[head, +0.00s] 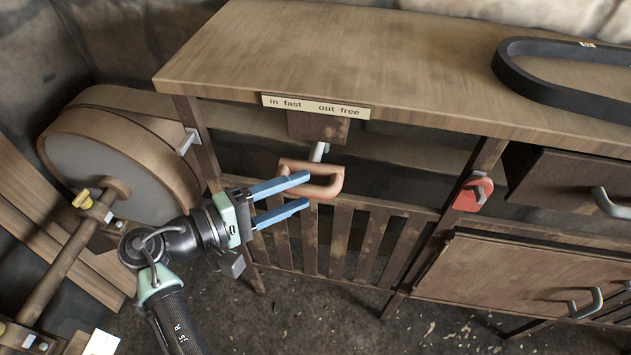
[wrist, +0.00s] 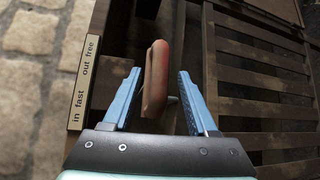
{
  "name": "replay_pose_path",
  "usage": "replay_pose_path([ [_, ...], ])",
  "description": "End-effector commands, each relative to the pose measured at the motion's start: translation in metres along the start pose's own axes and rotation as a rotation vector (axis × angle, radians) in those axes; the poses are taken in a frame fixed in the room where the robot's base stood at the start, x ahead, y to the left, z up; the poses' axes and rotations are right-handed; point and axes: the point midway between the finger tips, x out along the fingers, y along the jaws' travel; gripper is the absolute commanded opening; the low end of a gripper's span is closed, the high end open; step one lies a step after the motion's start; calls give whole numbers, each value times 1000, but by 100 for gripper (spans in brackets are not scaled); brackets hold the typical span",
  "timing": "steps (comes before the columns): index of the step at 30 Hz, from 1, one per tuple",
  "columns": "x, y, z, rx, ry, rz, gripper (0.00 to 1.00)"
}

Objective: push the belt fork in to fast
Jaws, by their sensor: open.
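The belt fork's handle (head: 322,181) is a reddish-brown loop on a grey rod (head: 318,152), which comes out of a brown block (head: 317,127) under the bench top. A label (head: 316,106) above it reads "in fast" and "out free". My gripper (head: 308,192) is open, with its two blue fingers pointing at the handle from the left. In the wrist view, the handle (wrist: 155,78) stands between the blue fingers (wrist: 159,88), with a gap visible on the right side. I cannot tell whether either finger touches it. The fork end itself is hidden.
A wooden bench top (head: 330,50) overhangs the handle. A large pulley (head: 115,165) on a shaft stands at left. A black belt (head: 565,95) lies on the bench at right. A red part (head: 472,192) is on the right post. Slats (head: 340,240) are below the handle.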

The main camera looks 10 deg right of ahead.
Motion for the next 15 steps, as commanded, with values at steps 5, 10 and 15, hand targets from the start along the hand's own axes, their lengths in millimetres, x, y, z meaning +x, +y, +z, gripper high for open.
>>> replay_pose_path([
  [5,-40,0,-1,-1,4,1,58],
  [10,-64,0,0,-1,1,0,58],
  [15,-74,0,0,-1,0,0,58],
])
